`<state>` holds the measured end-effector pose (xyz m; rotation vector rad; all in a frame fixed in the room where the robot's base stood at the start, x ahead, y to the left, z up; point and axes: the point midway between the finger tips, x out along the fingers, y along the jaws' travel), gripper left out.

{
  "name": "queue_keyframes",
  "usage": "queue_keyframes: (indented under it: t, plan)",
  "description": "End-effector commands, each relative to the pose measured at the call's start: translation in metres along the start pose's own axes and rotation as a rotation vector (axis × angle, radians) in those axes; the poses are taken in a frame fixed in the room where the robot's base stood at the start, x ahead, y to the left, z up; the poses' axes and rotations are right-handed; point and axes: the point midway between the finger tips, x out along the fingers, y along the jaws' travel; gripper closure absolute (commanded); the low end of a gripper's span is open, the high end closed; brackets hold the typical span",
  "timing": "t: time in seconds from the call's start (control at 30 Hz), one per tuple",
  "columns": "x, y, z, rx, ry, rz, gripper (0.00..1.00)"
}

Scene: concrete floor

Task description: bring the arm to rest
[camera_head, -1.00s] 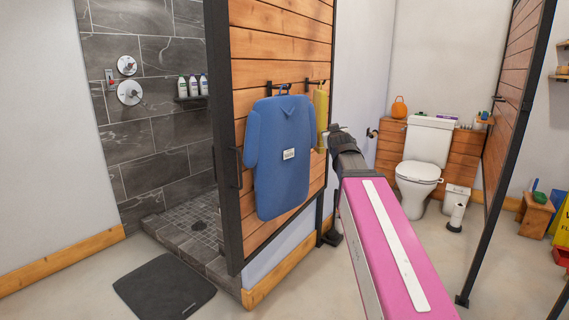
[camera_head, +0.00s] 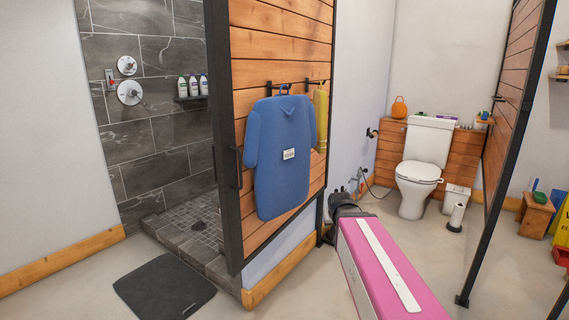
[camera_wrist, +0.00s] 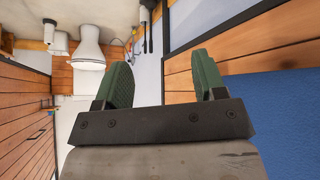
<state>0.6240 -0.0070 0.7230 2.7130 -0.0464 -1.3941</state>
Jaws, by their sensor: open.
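My pink and white arm (camera_head: 385,262) reaches forward from the bottom of the head view, low in front of the wooden partition's right end. Its dark far end shows there, but the gripper's fingers cannot be made out. In the wrist view my gripper (camera_wrist: 164,82) shows two green fingers well apart, with nothing between them. The wrist view is upside down or strongly tilted, with the toilet (camera_wrist: 88,48) at upper left and a blue surface at right.
A wooden partition (camera_head: 265,50) with a blue garment (camera_head: 280,165) stands left of my arm. A toilet (camera_head: 420,165) is behind. A second partition (camera_head: 510,90) with a black post stands at right. A dark mat (camera_head: 165,287) lies on the floor at left. Floor between is clear.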

Motion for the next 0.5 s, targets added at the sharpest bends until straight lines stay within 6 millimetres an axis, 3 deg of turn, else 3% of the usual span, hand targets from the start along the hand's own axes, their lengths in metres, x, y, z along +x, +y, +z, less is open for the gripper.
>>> queue_keyframes:
  t: [0.03,0.1,0.3,0.5]
  plan:
    - [0.009,-0.002,0.026,0.005,-0.071,-0.009,0.36]
    - [0.019,-0.006,0.06,0.013,-0.17,-0.022,0.36]
    - [0.034,-0.016,0.147,0.032,-0.43,-0.059,0.36]
    - [0.036,-0.022,0.196,0.042,-0.584,-0.082,0.36]
